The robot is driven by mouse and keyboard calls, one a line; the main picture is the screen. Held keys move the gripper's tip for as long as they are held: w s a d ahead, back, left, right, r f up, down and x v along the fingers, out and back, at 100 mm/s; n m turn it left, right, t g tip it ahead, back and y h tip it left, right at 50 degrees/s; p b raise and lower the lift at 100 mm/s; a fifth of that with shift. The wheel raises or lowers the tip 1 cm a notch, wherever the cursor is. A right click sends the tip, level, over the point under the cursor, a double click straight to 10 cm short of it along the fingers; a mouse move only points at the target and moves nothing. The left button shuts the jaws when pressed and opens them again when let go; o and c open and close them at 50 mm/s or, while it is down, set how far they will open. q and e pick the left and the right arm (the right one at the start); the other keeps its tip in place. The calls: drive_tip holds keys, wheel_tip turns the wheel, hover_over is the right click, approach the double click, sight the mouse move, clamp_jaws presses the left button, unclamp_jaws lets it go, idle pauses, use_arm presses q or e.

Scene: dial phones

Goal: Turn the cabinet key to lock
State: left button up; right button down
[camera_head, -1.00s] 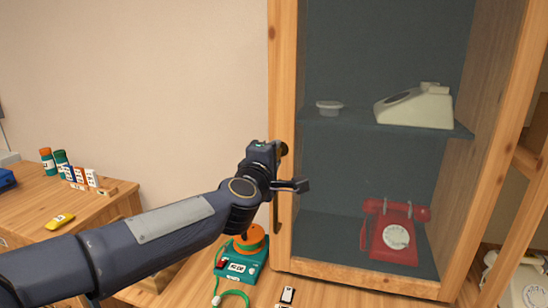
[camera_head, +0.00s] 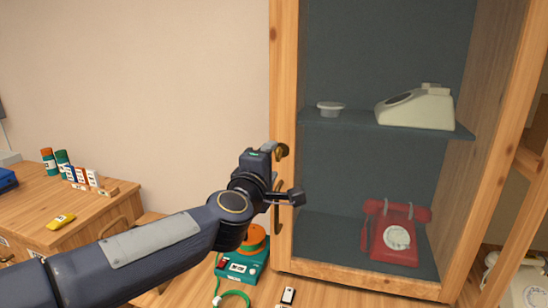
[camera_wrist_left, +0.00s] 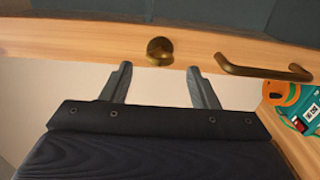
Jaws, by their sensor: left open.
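The cabinet (camera_head: 284,60) has a light wooden frame and a glazed front. A round brass key (camera_head: 282,151) sits on its left upright and also shows in the left wrist view (camera_wrist_left: 159,50). A brass bar handle (camera_head: 277,215) is below it, and appears to the right of the key in the wrist view (camera_wrist_left: 262,71). My left gripper (camera_head: 281,178) is close to the upright, with its fingers (camera_wrist_left: 158,75) apart and empty. In the wrist view the key appears beyond the gap between the fingertips, not gripped. My right gripper is not in view.
Inside the cabinet are a cream phone (camera_head: 418,108) and a small dish (camera_head: 330,108) on a shelf, with a red phone (camera_head: 397,240) below. A teal and orange device (camera_head: 243,265) stands under my arm. A desk (camera_head: 100,215) with small items is at left.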

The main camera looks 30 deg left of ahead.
use_arm(q)
drive_tip(key=v, duration=0.4)
drive_tip(key=shift+s, duration=0.15)
drive_tip(key=s+d+f+m+g+h+p, duration=0.1)
drive_tip(key=s+d+f+m+h+p, duration=0.1)
drive_tip(key=s+d+f+m+h, duration=0.45)
drive_tip(key=s+d+f+m+g+h+p, duration=0.1)
drive_tip(key=s+d+f+m+g+h, duration=0.1)
drive_tip(key=s+f+m+g, duration=0.8)
drive_tip(key=s+d+f+m, duration=0.1)
drive_tip(key=s+f+m, duration=0.1)
drive_tip(key=s+f, duration=0.2)
drive_tip(key=shift+s+d+f+g, duration=0.2)
drive_tip(key=shift+f+g, duration=0.1)
drive_tip(key=shift+f, duration=0.6)
drive_tip(key=shift+m, duration=0.25)
